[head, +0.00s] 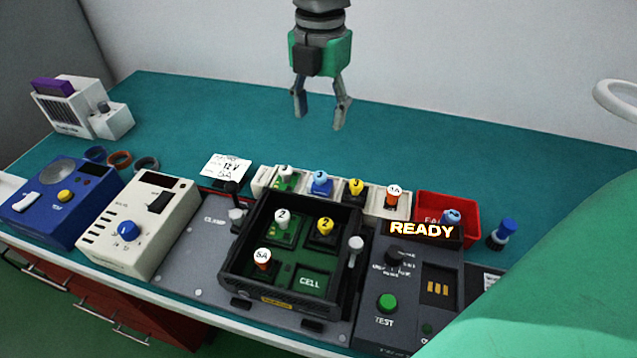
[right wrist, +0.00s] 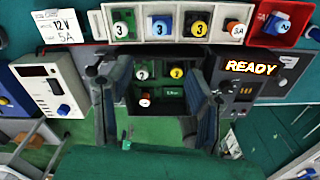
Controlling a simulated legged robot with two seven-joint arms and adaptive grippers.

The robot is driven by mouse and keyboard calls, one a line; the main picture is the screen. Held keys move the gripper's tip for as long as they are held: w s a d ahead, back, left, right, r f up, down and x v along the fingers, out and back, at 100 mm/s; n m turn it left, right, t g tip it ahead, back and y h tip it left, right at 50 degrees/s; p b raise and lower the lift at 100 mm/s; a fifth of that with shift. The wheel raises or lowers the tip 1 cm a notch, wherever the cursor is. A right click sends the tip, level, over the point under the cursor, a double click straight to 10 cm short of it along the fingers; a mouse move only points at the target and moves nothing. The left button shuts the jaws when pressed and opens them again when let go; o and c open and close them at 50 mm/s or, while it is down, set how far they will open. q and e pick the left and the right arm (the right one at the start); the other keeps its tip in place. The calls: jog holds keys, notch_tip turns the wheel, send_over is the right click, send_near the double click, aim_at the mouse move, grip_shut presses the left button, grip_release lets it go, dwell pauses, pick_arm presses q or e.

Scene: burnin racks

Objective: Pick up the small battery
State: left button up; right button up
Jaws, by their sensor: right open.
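A blue piece at the right edge of the right wrist view (right wrist: 314,33) seems to be the same thing. My right gripper (head: 320,120) hangs open and empty above the back of the bench, well left of the cylinder. Its spread fingers also show in the right wrist view (right wrist: 152,88). The slot marked CELL (head: 310,281) in the black tray is empty. My left gripper is not in view.
The black tray (head: 290,304) holds several knobbed modules. Behind it stands a pale rack (head: 262,178) of numbered modules, beside a red bin (head: 433,205) with a blue-topped piece. A tester reading READY (head: 421,229) is at right.

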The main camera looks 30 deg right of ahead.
aim_at(320, 174)
jog(key=f, duration=0.3)
jog(key=f+b, duration=0.1)
jog(key=f, duration=0.2)
jog(key=w+f, duration=0.1)
jog(key=f, duration=0.3)
jog(key=shift+d+f+b, duration=0.1)
jog(key=shift+b, duration=0.2)
jog(key=f, duration=0.4)
jog(key=shift+s+d+f, duration=0.1)
jog(key=shift+s+d, duration=0.15)
jog(key=shift+w+f, duration=0.1)
jog(key=shift+f, duration=0.45)
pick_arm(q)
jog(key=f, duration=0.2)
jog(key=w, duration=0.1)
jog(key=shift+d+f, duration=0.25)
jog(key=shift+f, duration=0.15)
pick_arm(e)
jog(key=shift+r, duration=0.1)
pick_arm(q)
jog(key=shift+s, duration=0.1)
pick_arm(e)
jog(key=shift+a, duration=0.15)
grip_shut()
